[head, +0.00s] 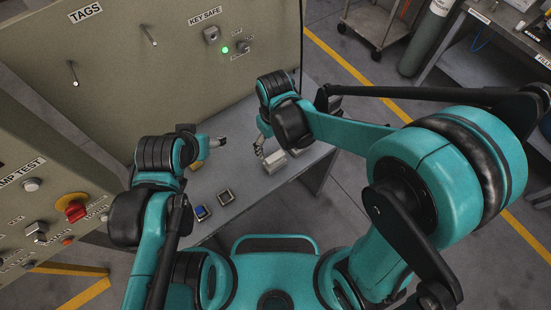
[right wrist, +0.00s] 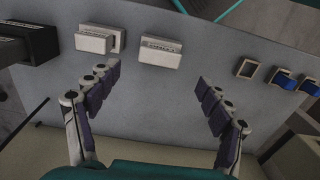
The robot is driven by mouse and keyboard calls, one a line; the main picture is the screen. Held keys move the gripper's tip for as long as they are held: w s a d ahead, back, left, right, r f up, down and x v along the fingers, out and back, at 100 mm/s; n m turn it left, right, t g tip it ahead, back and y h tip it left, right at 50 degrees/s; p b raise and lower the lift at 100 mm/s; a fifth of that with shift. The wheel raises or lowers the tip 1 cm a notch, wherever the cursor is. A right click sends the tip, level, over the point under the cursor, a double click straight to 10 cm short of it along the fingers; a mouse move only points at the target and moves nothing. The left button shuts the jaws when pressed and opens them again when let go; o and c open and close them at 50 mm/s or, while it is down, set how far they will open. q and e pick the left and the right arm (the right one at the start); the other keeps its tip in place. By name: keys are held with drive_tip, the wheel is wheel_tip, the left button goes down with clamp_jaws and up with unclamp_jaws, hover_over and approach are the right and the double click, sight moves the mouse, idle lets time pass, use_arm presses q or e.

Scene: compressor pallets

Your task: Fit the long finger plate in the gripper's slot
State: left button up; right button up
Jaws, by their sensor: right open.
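My right gripper (head: 260,148) is over the grey bench, just left of two small white blocks. In the right wrist view its two jointed fingers with dark pads (right wrist: 157,80) stand wide apart with nothing between them. Past the fingertips lie a white labelled block (right wrist: 160,50) and a white stepped pair (right wrist: 97,40). I cannot tell which piece, if any, is the long finger plate, and no slot for it can be made out. My left gripper (head: 215,142) is small at the back left of the bench, partly hidden by its arm; its fingers are unclear.
The grey bench (head: 240,205) holds a blue-topped square piece (head: 202,213) and a dark-framed square piece (head: 226,197). A black box (right wrist: 30,42) stands beside the white blocks. A beige panel (head: 130,70) rises behind the bench, with a control panel (head: 50,200) at left.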

sight(275, 156)
wheel_tip(275, 156, down, 9)
drive_tip(key=b, duration=0.7)
idle(0.9)
drive_tip(key=shift+r, duration=0.1)
drive_tip(key=c, duration=1.6)
drive_tip(key=shift+o, duration=0.2)
drive_tip(key=shift+r+p, duration=2.15)
drive_tip(key=shift+r, duration=0.85)
drive_tip(key=shift+r, duration=0.25)
